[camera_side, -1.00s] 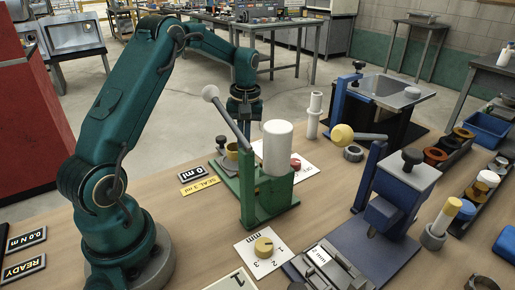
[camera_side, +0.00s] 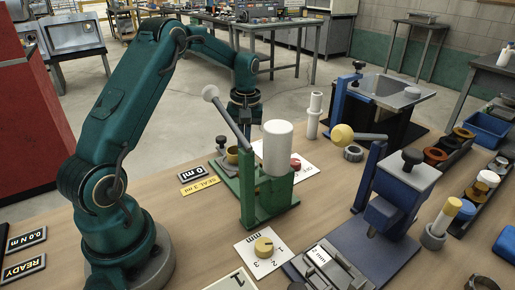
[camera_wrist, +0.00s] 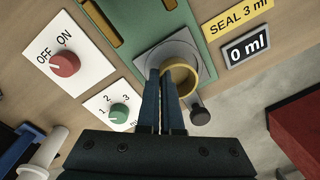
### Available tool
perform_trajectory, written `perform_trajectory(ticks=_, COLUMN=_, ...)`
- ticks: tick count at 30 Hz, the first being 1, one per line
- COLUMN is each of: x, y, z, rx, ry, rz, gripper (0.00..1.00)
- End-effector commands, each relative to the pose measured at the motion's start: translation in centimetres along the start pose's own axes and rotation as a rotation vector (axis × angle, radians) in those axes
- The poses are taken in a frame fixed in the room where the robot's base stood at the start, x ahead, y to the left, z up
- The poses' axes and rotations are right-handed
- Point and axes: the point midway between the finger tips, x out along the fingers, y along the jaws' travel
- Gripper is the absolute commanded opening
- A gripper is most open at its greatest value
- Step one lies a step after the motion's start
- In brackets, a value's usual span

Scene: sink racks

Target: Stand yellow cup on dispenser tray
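The yellow cup (camera_wrist: 183,79) is a small open cup, seen from above in the wrist view. It is over the round grey dispenser tray (camera_wrist: 152,62) at the end of the green dispenser (camera_wrist: 128,22). My gripper (camera_wrist: 161,74) points down with its two blue fingers close together at the cup's near wall, apparently pinching it. In the side view the cup (camera_side: 232,156) is small beside the green dispenser (camera_side: 248,190), under my gripper (camera_side: 243,138). Whether its base touches the tray is hidden.
The dispenser has a ball-ended lever (camera_side: 228,115) and white cylinder (camera_side: 278,147) close to my gripper. A dark knob (camera_wrist: 199,114) stands beside the cup. The red switch (camera_wrist: 65,63), green dial (camera_wrist: 119,113) and "0 ml" display (camera_wrist: 247,46) are nearby. A blue press (camera_side: 400,190) stands right.

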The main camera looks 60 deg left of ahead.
Motion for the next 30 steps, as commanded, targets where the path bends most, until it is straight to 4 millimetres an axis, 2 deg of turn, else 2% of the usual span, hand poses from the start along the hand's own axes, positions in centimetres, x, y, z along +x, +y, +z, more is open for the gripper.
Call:
perform_trajectory(ticks=19, x=0.68, y=0.02, z=0.03, rx=0.0, ry=-0.001, rz=0.0, gripper=0.0)
perform_trajectory(ticks=21, x=0.67, y=0.02, z=0.02, rx=0.0, ry=0.0, rz=0.0, gripper=0.29)
perform_trajectory(ticks=22, x=0.67, y=0.02, z=0.02, rx=0.0, ry=0.0, rz=0.0, gripper=0.37)
perform_trajectory(ticks=30, x=0.65, y=0.02, z=0.02, rx=0.0, ry=0.0, rz=0.0, gripper=0.37)
